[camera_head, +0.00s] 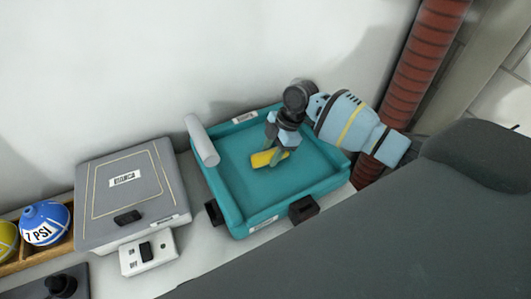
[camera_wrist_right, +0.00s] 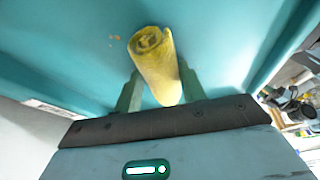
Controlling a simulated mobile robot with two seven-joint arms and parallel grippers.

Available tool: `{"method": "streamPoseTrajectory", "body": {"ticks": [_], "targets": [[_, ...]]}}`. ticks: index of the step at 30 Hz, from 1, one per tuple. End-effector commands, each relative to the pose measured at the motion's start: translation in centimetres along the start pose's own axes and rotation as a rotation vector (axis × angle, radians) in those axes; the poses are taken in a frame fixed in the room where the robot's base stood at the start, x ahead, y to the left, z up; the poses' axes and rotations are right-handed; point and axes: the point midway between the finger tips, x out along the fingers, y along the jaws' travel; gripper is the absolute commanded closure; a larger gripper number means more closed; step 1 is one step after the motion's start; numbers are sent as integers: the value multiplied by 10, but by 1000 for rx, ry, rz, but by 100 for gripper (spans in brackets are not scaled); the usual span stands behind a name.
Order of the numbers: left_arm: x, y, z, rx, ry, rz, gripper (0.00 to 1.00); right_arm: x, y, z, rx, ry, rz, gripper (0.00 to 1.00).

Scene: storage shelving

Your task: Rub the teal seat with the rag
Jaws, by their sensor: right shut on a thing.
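The teal seat (camera_head: 240,185) is a shallow teal tray-like piece with raised rims, standing on the white surface against the wall. Its teal surface also fills the right wrist view (camera_wrist_right: 70,50). The rag (camera_head: 262,160) is a yellow roll; in the right wrist view the rag (camera_wrist_right: 155,65) shows its spiral end. My right gripper (camera_head: 278,148) reaches in from the right and is shut on the rag, over the inside of the teal seat. I cannot tell whether the rag touches the surface. Small brownish specks (camera_wrist_right: 116,37) show on the teal surface. My left gripper is not in view.
A grey roll (camera_head: 202,142) lies across the seat's left rim. Left of it are a grey box (camera_head: 128,228) and a white switch box (camera_head: 150,252). A blue ball (camera_head: 45,222) sits in a wooden tray. A red ribbed column (camera_head: 425,50) stands behind right.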

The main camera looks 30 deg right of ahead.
Motion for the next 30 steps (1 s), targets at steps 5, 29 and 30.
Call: {"method": "streamPoseTrajectory", "body": {"ticks": [5,29,30], "targets": [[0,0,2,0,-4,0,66,-3,1,10,1,-1,0,78],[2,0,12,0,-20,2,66,-16,5,50,4,-5,-1,78],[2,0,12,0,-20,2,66,-16,5,50,4,-5,-1,78]]}}
